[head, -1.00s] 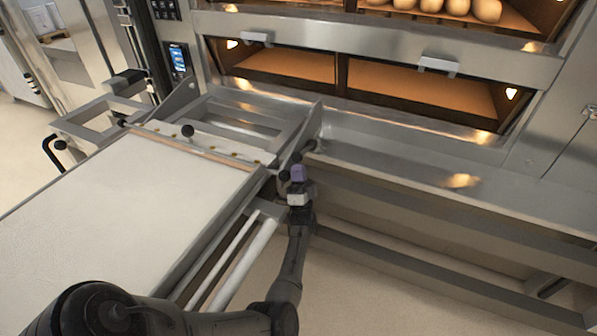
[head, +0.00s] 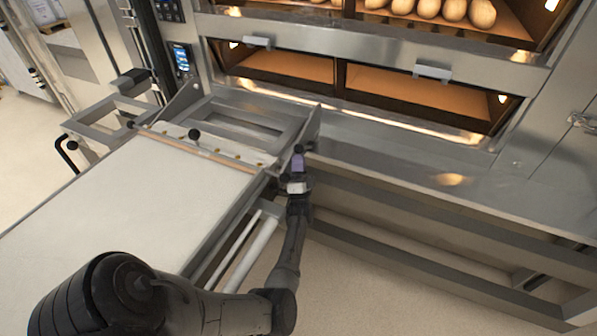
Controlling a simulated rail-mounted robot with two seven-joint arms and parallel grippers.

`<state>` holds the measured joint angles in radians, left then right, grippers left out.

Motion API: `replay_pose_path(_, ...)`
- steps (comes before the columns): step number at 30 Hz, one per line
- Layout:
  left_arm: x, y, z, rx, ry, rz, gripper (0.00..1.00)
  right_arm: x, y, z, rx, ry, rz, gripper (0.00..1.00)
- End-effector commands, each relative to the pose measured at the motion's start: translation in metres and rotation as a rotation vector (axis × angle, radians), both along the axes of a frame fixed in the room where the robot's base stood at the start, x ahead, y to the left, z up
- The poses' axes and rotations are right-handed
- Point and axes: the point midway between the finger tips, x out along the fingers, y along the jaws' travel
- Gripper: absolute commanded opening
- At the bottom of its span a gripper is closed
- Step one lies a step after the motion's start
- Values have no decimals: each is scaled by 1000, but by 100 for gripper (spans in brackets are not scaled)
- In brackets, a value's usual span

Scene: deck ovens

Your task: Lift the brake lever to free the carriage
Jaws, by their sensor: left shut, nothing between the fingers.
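The carriage is a metal frame (head: 262,118) with a pale loading board (head: 130,205), standing against the front of the deck oven. A small dark knob (head: 311,146) shows at its right side, by the oven ledge; it may be the end of the brake lever, but the lever itself is not clear. My left gripper (head: 299,153) is shut and empty, with its dark tips close beside this knob. I cannot tell whether they touch. The gripper and wrist hide part of the carriage's right side. My right gripper is not in view.
The lower oven deck (head: 400,92) is open and empty; loaves (head: 428,8) lie in the upper deck. Open floor (head: 350,285) lies at the lower right.

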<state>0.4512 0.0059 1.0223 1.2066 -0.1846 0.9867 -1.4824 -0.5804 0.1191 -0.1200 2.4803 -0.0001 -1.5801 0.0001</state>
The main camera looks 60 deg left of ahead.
Motion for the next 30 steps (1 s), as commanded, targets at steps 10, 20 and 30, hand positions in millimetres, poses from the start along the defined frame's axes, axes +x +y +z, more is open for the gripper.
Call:
replay_pose_path(10,-9,-18,-20,-2,2,-4,0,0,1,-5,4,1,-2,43)
replay_pose_path(20,-31,-61,-60,-3,2,-5,0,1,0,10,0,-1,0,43)
replay_pose_path(30,-44,-88,-89,-2,1,-4,0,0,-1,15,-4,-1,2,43)
